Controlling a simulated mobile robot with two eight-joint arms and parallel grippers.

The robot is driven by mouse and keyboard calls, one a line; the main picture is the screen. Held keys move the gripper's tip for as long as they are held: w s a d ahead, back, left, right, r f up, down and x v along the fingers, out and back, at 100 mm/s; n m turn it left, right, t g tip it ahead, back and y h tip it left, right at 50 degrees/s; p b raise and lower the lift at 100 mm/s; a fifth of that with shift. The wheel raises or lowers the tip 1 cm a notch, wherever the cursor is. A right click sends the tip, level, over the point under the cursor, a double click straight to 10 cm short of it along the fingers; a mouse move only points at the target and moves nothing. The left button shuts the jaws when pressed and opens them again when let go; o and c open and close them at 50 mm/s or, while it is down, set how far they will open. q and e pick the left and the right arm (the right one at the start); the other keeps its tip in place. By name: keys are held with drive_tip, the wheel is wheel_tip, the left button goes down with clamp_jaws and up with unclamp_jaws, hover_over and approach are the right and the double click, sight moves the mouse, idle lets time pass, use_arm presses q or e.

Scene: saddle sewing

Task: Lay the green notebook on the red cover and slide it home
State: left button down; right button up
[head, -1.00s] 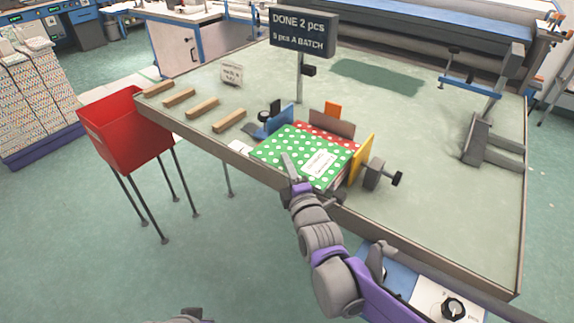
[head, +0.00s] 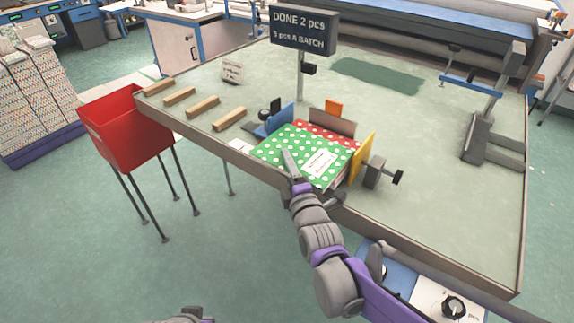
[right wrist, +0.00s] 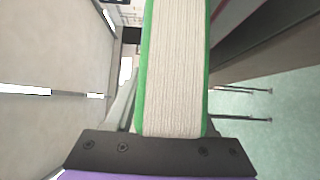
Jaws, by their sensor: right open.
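The green notebook with white dots and a white label (head: 320,164) lies flat on the red dotted cover (head: 325,133). A strip of the red cover shows along the far side, in front of the brown stop. My right gripper (head: 312,178) is open at the notebook's near edge. One finger lies over the green top; the other is beside the near side. In the right wrist view the notebook's page block (right wrist: 173,70) stands between the jaws, and one finger is mostly hidden behind it.
A blue guide (head: 281,119), a brown stop (head: 333,122) and a yellow plate (head: 362,158) stand around the cover. A screw clamp (head: 377,173) is at its right. Wooden bars (head: 180,96) lie left, near a red bin (head: 125,132). The table's right middle is clear.

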drive_tip(key=shift+s+a+p, duration=0.65)
drive_tip(key=shift+s+a, duration=0.1)
drive_tip(key=shift+s, duration=0.3)
drive_tip(key=s+a+b, duration=0.1)
drive_tip(key=s+a, duration=0.3)
drive_tip(key=s, duration=0.2)
drive_tip(key=shift+a+b, duration=0.15)
drive_tip(key=shift+b, duration=0.15)
idle(0.3)
drive_tip(key=shift+s, duration=0.1)
idle(0.4)
